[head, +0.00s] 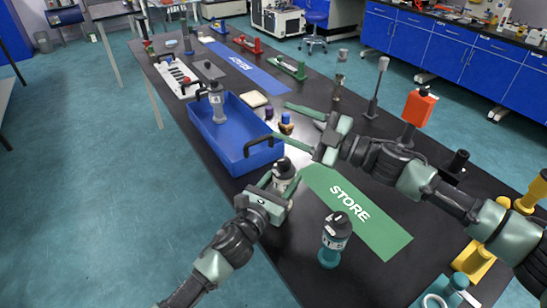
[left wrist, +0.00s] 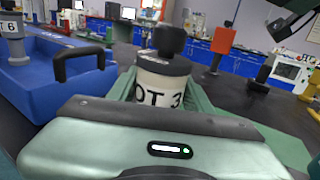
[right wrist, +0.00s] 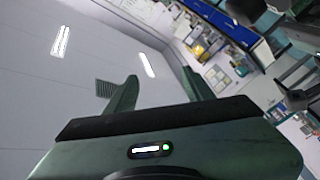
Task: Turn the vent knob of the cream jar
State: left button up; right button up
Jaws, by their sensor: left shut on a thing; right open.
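The cream jar (head: 284,180) stands just off the near end of the blue tray. Its black vent knob (head: 284,165) is on top and clear of both grippers. In the left wrist view the jar (left wrist: 163,90) reads "OT 3", and its knob (left wrist: 170,40) rises above a dark lid. My left gripper (head: 281,184) is shut around the jar's body. My right gripper (head: 286,124) is open and empty, above and beyond the jar, with its fingers pointing left. In the right wrist view its spread fingers (right wrist: 163,95) hold nothing, and the jar is not seen.
The blue tray (head: 219,146) holds a grey jar (head: 216,102). Small capped bottles (head: 286,126) stand near my right fingers. An orange-topped stand (head: 418,107) is behind my right arm.

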jog(key=d+n, duration=0.1)
jog(key=n, duration=0.5)
jog(key=n+g, duration=0.6)
jog(key=n, duration=1.8)
send_near(284, 164)
jog(key=w+a+f, duration=0.1)
jog(key=a, duration=0.1)
jog(key=shift+y, duration=0.3)
jog(key=a, duration=0.3)
jog(key=w+a, duration=0.1)
jog(key=a, duration=0.3)
jog(key=w+a, duration=0.1)
jog(key=a, duration=0.2)
jog(key=shift+w+a+f, duration=0.1)
jog(key=shift+a+f, duration=0.1)
jog(key=shift+a, duration=0.2)
